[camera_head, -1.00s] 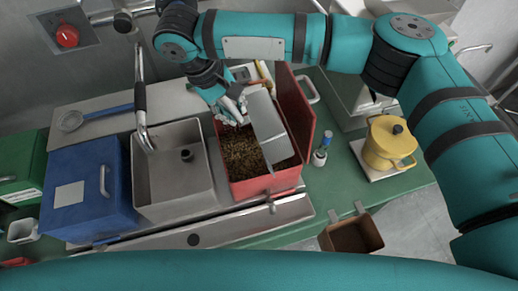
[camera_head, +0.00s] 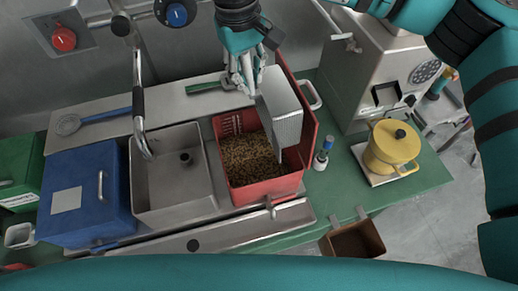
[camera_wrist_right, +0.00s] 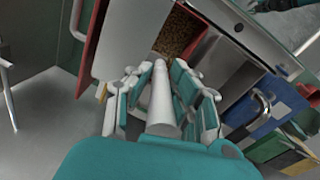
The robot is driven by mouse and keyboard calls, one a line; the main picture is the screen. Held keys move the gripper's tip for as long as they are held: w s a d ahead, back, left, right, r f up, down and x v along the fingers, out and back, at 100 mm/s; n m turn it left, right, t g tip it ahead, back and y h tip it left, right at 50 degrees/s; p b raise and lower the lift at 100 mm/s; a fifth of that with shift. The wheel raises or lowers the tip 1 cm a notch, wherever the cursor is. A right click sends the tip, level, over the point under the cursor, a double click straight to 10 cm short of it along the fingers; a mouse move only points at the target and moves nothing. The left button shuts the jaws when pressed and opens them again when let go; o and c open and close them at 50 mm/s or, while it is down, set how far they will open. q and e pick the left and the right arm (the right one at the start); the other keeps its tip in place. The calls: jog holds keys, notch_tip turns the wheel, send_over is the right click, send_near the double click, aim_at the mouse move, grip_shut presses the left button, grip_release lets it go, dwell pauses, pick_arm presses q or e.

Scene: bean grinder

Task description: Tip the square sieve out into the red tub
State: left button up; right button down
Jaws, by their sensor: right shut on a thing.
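The square sieve (camera_head: 286,112) is a grey metal box, tilted steeply on its side above the right part of the red tub (camera_head: 267,192). Its perforated side shows in the head view; its inside is hidden. The tub holds brown grounds or beans, and its red lid stands open at the right. My right gripper (camera_head: 247,84) is at the sieve's left, above the tub's back edge. In the right wrist view, my right gripper (camera_wrist_right: 163,80) is shut around the sieve's pale round handle (camera_wrist_right: 161,98); the sieve (camera_wrist_right: 128,42) is beyond it. My left gripper is not in view.
A steel sink (camera_head: 172,195) and a blue box (camera_head: 85,205) are left of the tub. A marker-like bottle (camera_head: 322,155), a yellow pot (camera_head: 391,147) and a grey machine (camera_head: 385,65) are to the right. A faucet (camera_head: 139,100) rises behind the sink.

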notch_tip(320, 180, up, 13)
jog(key=d+y+p, duration=0.1)
jog(key=d+p, duration=0.1)
jog(key=p, duration=0.1)
jog(key=w+d+r+g+y, duration=0.1)
jog(key=w+d+y, duration=0.15)
jog(key=d, duration=0.35)
jog(key=w+d+r+g+y, duration=0.1)
jog(key=w+d+g+y, duration=0.1)
jog(key=d+y, duration=0.25)
jog(key=w+d+f+g+y+b, duration=0.1)
jog(key=w+d+f+y+b, duration=0.2)
jog(key=d+f+y+b, duration=0.2)
jog(key=w+d+f+g+y+b, duration=0.2)
jog(key=d+f+b, duration=0.4)
jog(key=d, duration=0.5)
jog(key=shift+w+d+f+y+b, duration=0.25)
jog(key=shift+w+y+b, duration=0.25)
jog(key=shift+y, duration=0.9)
jog(key=shift+s, duration=0.1)
